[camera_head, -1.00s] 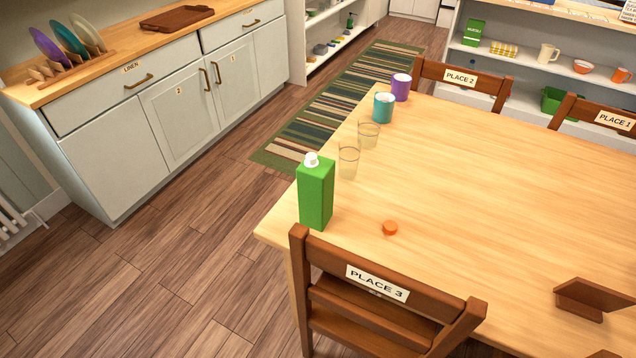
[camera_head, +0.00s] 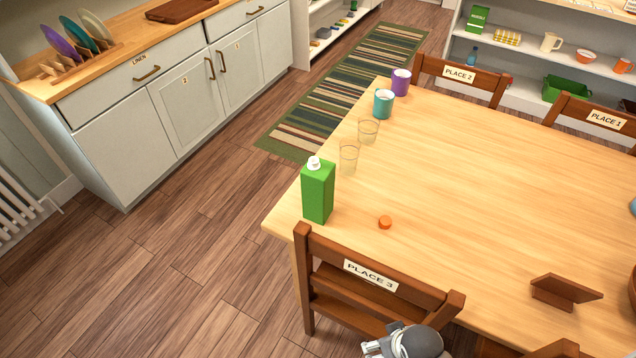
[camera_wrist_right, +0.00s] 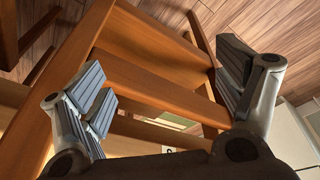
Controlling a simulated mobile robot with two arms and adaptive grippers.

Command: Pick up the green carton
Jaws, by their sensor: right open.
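The green carton (camera_head: 318,192) with a white cap stands upright near the left corner of the wooden table (camera_head: 480,190) in the head view. My right gripper (camera_head: 385,346) shows at the bottom edge of the head view, in front of the chair labelled PLACE 3 and well short of the carton. In the right wrist view my right gripper (camera_wrist_right: 165,95) is open and empty, with wooden chair parts between and behind its fingers. The carton is not recognisable in the wrist view. My left gripper is not in view.
The PLACE 3 chair (camera_head: 371,275) stands between my right gripper and the carton. An orange cap (camera_head: 385,222) lies right of the carton. Floor left is clear.

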